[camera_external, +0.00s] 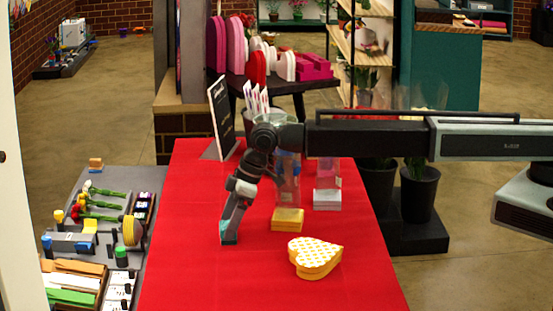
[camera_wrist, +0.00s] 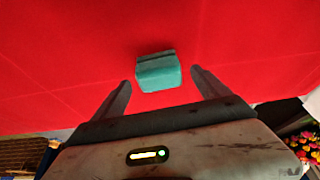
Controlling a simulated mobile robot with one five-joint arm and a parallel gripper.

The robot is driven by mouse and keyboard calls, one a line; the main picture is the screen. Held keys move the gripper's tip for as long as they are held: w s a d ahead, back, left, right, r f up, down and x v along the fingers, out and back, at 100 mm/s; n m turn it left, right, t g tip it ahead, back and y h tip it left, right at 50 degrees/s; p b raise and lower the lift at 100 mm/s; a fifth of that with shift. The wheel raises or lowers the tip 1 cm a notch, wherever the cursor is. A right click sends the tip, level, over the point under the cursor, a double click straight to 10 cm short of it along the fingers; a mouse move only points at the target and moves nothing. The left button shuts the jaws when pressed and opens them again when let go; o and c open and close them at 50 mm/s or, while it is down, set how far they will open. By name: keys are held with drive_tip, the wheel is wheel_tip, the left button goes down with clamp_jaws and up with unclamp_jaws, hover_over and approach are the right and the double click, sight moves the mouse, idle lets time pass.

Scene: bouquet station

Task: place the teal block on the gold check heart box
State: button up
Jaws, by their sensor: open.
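The teal block (camera_wrist: 158,74) lies on the red tablecloth, ahead of and between my open fingertips in the wrist view. In the external view a bit of teal shows beside the fingers, and the block (camera_external: 225,227) is partly hidden there. My gripper (camera_external: 229,238) is open and points down, low over the cloth. It also shows in the wrist view (camera_wrist: 160,80), with a gap between each finger and the block. The gold check heart box (camera_external: 314,254) sits on the cloth to the right and nearer the external camera, its checked lid clear.
A yellow box (camera_external: 287,219) and a white box (camera_external: 327,199) stand behind the heart box, with clear containers near them. A black sign (camera_external: 223,118) stands at the table's back left. The red tablecloth (camera_external: 190,270) is bare at front left. A grey bench (camera_external: 150,190) with flowers and tools adjoins its left side.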

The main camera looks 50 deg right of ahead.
drive_tip(key=c, duration=1.6)
wheel_tip(320, 180, up, 10)
drive_tip(key=r+p, duration=0.1)
drive_tip(key=p, duration=1)
drive_tip(key=s+d+r+n+g+p, duration=0.1)
drive_tip(key=s+d+n, duration=0.15)
drive_tip(key=s, duration=1.05)
drive_tip(key=s+d+r+n+p, duration=0.1)
drive_tip(key=s+d, duration=0.2)
drive_tip(key=s, duration=1)
drive_tip(key=f+b, duration=0.4)
drive_tip(key=shift+w+a+f, duration=0.15)
drive_tip(key=shift+w+f, duration=0.15)
